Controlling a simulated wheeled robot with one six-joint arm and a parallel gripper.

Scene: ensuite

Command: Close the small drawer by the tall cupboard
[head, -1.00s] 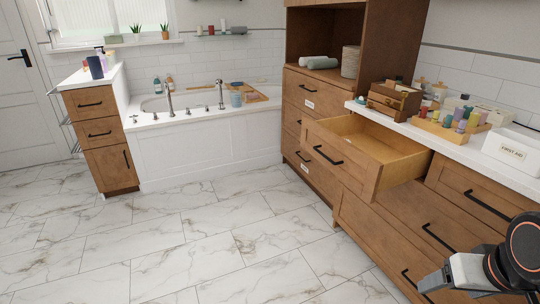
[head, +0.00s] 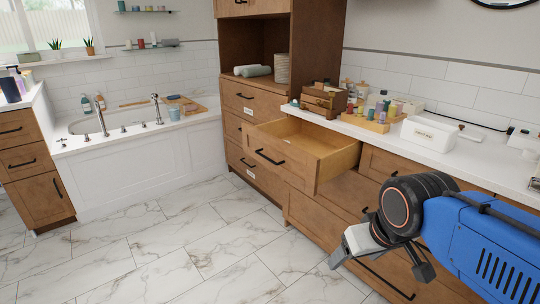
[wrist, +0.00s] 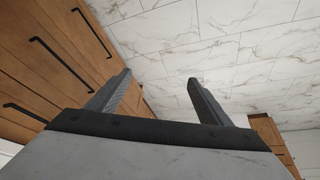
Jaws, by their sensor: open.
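The small drawer (head: 284,162) is pulled out from the wooden counter unit, beside the tall cupboard (head: 318,60). It has a black bar handle (head: 269,157) on its front, and its bare inside shows from above. My gripper (head: 338,260) is in front of the counter unit, to the right of the open drawer and apart from it. In the wrist view its two fingers (wrist: 160,88) are spread with nothing between them, and marble floor shows beyond them.
The white countertop (head: 390,137) holds a small wooden chest (head: 323,99), a tray of bottles (head: 366,122) and a white first aid box (head: 428,134). A bathtub (head: 140,155) stands at the back left. The marble floor (head: 150,255) in front is clear.

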